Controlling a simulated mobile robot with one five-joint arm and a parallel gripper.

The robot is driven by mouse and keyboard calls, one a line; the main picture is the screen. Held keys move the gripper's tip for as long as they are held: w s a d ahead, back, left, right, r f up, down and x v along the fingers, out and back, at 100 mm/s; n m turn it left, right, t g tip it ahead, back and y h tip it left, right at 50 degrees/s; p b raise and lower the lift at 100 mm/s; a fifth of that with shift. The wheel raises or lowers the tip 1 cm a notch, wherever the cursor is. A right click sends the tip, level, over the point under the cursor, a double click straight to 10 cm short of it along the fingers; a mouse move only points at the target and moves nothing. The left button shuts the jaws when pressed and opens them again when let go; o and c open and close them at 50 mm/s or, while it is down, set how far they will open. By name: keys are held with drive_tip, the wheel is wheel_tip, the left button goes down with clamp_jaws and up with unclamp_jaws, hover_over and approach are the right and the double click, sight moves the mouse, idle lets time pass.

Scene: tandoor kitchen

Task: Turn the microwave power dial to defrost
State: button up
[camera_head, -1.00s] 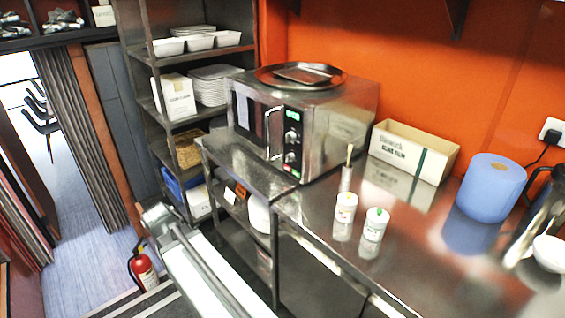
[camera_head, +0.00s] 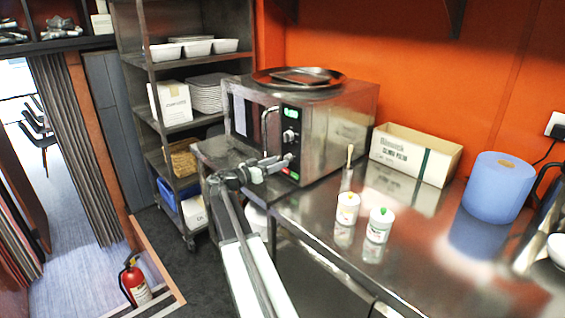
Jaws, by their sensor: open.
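The steel microwave (camera_head: 335,125) stands on the steel counter with its control panel facing me. On the panel are a green display (camera_head: 291,113), an upper dial (camera_head: 290,137) and a small red light at the bottom. The lower part of the panel is partly covered by my gripper, so a lower dial cannot be made out clearly. My gripper (camera_head: 279,163) is open and empty in front of the lower panel, just below the door handle (camera_head: 267,128). I cannot tell whether it touches the panel. The dial markings are too small to read.
A round dark tray (camera_head: 298,80) lies on top of the microwave. A steel shelf rack (camera_head: 150,118) stands at left.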

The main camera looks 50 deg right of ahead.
sight(287, 158)
drive_tip(key=d, duration=0.3)
drive_tip(key=shift+s+d, duration=0.1)
drive_tip(key=shift+s, duration=0.1)
clamp_jaws()
